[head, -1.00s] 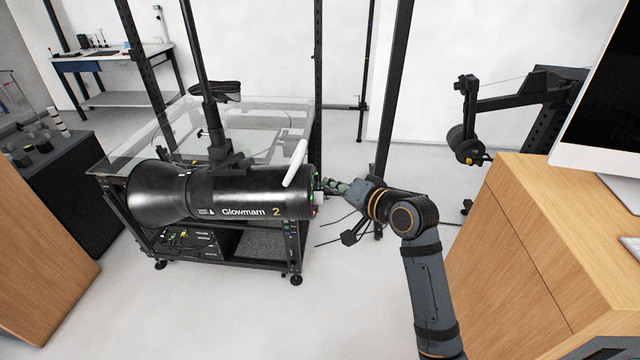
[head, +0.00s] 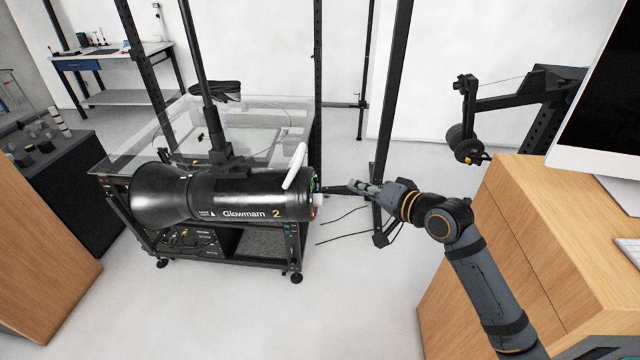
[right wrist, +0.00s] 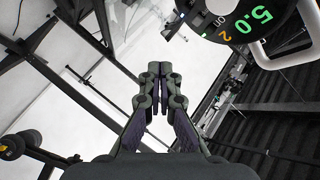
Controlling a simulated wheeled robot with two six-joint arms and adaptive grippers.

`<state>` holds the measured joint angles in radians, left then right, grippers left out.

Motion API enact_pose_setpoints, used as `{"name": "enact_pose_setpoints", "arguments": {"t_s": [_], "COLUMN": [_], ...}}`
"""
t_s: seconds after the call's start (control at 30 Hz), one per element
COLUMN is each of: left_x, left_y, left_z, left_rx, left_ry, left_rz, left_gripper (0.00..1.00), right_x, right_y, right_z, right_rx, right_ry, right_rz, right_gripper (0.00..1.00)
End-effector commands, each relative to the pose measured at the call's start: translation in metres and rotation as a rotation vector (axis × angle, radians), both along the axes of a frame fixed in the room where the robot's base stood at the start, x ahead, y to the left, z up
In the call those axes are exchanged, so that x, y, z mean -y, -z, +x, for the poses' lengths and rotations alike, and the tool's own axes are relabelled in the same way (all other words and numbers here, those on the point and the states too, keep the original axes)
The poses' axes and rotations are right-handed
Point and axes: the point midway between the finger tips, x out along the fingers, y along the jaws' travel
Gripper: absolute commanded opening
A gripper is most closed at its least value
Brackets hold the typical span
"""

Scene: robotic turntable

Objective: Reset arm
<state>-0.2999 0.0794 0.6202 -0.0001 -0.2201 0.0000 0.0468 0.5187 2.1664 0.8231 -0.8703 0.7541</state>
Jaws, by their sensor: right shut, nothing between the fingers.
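My right gripper (head: 358,187) is in the middle of the head view, just right of the back end of a black studio light (head: 225,192) marked "Glowmarn 2". The gripper points left toward the light, with a gap between them. In the right wrist view its fingers (right wrist: 157,103) are together with nothing between them. That view also shows the light's round rear panel (right wrist: 232,22) with green digits "5.0" at the top right, apart from the fingers. My left gripper is not in view.
A glass-topped cart (head: 285,112) stands behind and under the light. A wooden cabinet (head: 520,250) with a monitor (head: 606,110) is at the right, close to my arm. A black upright post (head: 392,95) stands behind the gripper. Bare floor lies in front.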

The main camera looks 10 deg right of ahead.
Motion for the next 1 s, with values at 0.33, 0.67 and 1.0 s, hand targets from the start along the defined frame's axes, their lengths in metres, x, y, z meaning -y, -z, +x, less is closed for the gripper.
{"name": "enact_pose_setpoints", "arguments": {"t_s": [0.33,0.67,1.0], "left_x": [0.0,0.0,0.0], "left_y": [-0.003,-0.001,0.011], "left_z": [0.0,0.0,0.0], "left_rx": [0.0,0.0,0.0], "left_ry": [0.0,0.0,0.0], "left_rz": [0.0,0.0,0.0], "left_gripper": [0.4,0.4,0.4], "right_x": [0.009,0.023,0.129], "right_y": [-0.002,0.022,0.279], "right_z": [-0.003,0.005,-0.001], "right_rx": [-0.001,-0.02,-0.255], "right_ry": [-0.002,0.034,0.253], "right_rz": [0.003,-0.013,-0.291], "right_gripper": [0.0,0.0,0.0]}}
